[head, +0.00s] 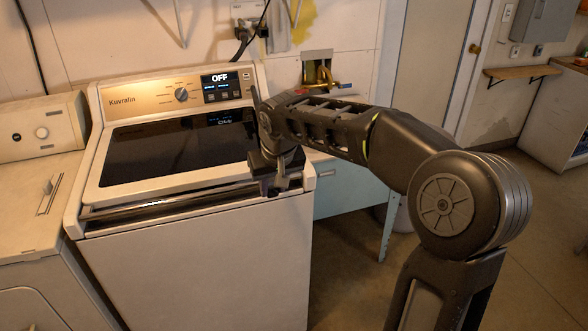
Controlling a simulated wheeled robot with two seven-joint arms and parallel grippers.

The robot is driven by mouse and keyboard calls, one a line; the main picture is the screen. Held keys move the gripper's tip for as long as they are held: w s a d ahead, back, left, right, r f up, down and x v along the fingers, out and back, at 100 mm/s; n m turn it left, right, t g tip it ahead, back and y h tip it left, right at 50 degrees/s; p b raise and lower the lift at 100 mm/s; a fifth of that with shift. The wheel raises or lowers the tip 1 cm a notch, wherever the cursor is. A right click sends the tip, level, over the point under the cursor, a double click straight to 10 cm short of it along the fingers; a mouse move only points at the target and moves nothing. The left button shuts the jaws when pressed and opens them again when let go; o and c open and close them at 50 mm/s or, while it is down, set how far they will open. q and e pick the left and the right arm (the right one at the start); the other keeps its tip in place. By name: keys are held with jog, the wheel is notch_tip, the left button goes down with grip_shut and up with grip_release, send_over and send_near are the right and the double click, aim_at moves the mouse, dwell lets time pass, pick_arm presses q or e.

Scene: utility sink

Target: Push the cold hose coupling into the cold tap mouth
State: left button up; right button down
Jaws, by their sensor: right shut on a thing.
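My right gripper (275,184) hangs over the front right corner of the washer, at the end of the arm that comes in from the right. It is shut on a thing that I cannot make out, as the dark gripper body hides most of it. Brass tap pipework (322,74) shows in a recessed wall box behind the washer, well apart from the gripper. Red and blue marks show below that box; the blue one (346,85) is on the right. My arm hides part of the area under it. I cannot clearly pick out the cold hose coupling or the cold tap mouth. My left gripper is not in view.
The washer (190,270) has a dark glass lid and a panel reading OFF. Another white appliance (35,195) stands at the left. A pale blue-green sink cabinet (335,190) is behind my right arm. A wooden shelf (522,72) is at the right. Open floor lies between.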

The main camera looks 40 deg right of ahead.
jog(key=a+f+n, duration=0.1)
jog(key=a+f, duration=0.3)
jog(key=a, duration=0.4)
jog(key=s+a+f+n+y, duration=0.1)
jog(key=a+f, duration=0.3)
jog(key=a, duration=0.4)
jog(key=shift+s+n, duration=0.3)
jog(key=shift+n, duration=0.3)
jog(key=shift+r, duration=0.1)
